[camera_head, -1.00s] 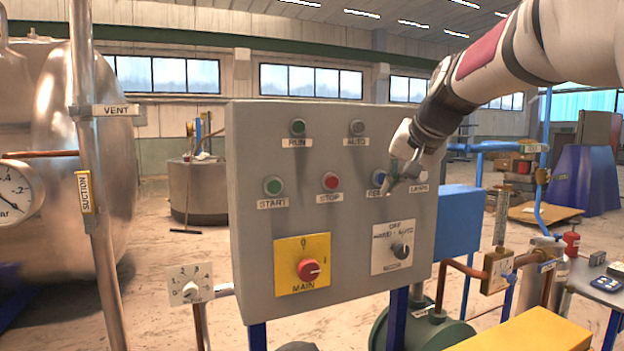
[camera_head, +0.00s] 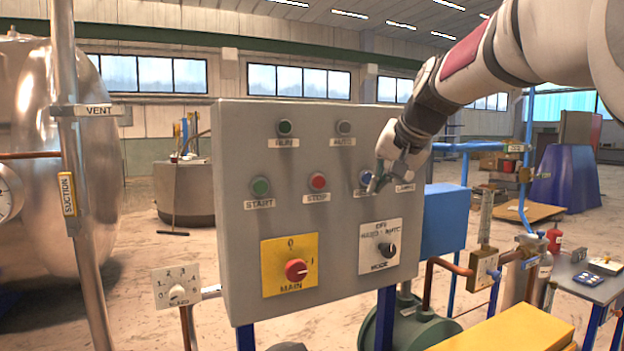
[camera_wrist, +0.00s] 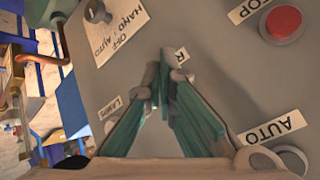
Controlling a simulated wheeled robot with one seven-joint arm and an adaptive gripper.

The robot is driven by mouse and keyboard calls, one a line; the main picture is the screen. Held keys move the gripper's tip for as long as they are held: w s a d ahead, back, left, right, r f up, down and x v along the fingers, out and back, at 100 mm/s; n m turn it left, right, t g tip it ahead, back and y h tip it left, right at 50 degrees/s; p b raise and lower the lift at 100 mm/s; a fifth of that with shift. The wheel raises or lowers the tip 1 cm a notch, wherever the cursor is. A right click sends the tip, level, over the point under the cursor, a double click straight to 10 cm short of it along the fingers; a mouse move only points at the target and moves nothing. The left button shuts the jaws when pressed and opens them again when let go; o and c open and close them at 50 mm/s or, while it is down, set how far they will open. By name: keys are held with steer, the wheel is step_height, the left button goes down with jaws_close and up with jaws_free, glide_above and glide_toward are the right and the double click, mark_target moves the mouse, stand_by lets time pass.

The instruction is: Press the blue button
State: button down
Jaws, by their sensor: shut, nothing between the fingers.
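The blue button (camera_head: 365,177) is on the grey control panel (camera_head: 230,215), at the right of its middle row. In the head view it is partly covered by my gripper (camera_head: 374,185). My gripper is shut and empty, with its tips at or just in front of the button; I cannot tell if they touch it. In the wrist view, my gripper's green fingers (camera_wrist: 165,85) come together over the panel face and hide the button. A label (camera_wrist: 182,55) shows partly beside the tips.
The red STOP button (camera_head: 317,181) is left of the blue one. The grey AUTO button (camera_head: 344,128) is above it and the MODE switch (camera_head: 388,250) below. A blue box (camera_head: 444,220) is at the panel's right side.

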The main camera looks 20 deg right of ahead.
steer(key=shift+w, duration=0.2)
steer(key=shift+w, duration=0.25)
steer(key=shift+w, duration=0.45)
stand_by(0.9)
steer(key=shift+s, duration=0.15)
stand_by(0.3)
steer(key=shift+s, duration=0.75)
steer(key=s+p, duration=0.1)
steer(key=s, duration=0.4)
steer(key=shift+d, duration=0.1)
stand_by(0.6)
